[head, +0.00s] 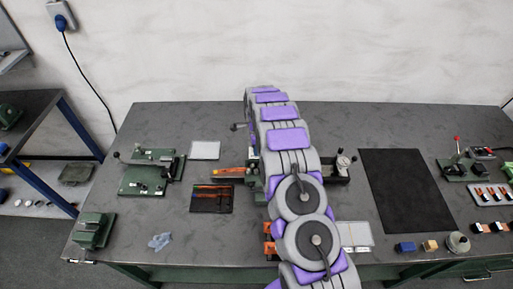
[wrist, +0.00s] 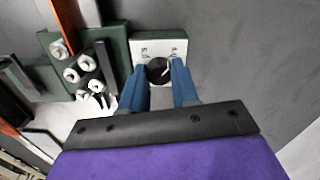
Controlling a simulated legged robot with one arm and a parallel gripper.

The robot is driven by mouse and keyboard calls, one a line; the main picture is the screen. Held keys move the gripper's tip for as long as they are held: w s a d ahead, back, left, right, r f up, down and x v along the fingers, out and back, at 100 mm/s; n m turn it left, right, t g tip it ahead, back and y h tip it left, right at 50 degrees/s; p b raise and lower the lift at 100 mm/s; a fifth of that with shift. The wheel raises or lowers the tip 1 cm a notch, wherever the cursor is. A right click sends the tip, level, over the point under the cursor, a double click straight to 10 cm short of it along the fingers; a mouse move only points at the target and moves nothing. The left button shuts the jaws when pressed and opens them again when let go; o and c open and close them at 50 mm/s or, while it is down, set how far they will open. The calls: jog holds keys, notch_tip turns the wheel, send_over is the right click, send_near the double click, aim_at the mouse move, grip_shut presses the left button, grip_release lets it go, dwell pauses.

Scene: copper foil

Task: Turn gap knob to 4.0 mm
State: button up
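The gap knob (wrist: 158,71) is a small dark round knob with a light pointer line, on a white plate (wrist: 176,43) with small black marks. The marks are too small to read. The plate sits on a green machine part (wrist: 115,48). In the wrist view my gripper (wrist: 159,72) has its two blue fingers apart, one on each side of the knob. The fingertips are close to the knob's edges; contact is not clear. In the head view my own arm hides my gripper, the knob and most of the central green machine (head: 252,172).
Next to the plate are several pale bolt heads (wrist: 71,75) on the green machine. The grey bench (head: 320,115) also holds a green fixture (head: 143,178) at left, a black mat (head: 405,190) at right, and small blocks (head: 404,247) at front right.

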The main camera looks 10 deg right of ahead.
jog(key=o, duration=0.5)
jog(key=shift+a, duration=0.1)
jog(key=shift+c, duration=0.2)
notch_tip(320, 180, up, 17)
jog(key=p, duration=0.1)
jog(key=shift+r, duration=0.15)
jog(key=shift+r, duration=0.1)
jog(key=s+a+r+n+g+b, duration=0.1)
jog(key=s+r+n, duration=0.45)
jog(key=s, duration=0.65)
jog(key=s+r+n+b, duration=0.1)
jog(key=s+r+n, duration=0.3)
jog(key=s+r, duration=0.5)
jog(key=s+f+n+b, duration=0.1)
jog(key=s+n, duration=0.3)
jog(key=s, duration=1.1)
jog(key=s+f+n+b, duration=0.1)
jog(key=s+f+n, duration=0.3)
jog(key=s, duration=1.2)
jog(key=shift+d+f+n+g, duration=0.15)
jog(key=shift+d+n+g, duration=0.25)
jog(key=shift+d+n, duration=0.05)
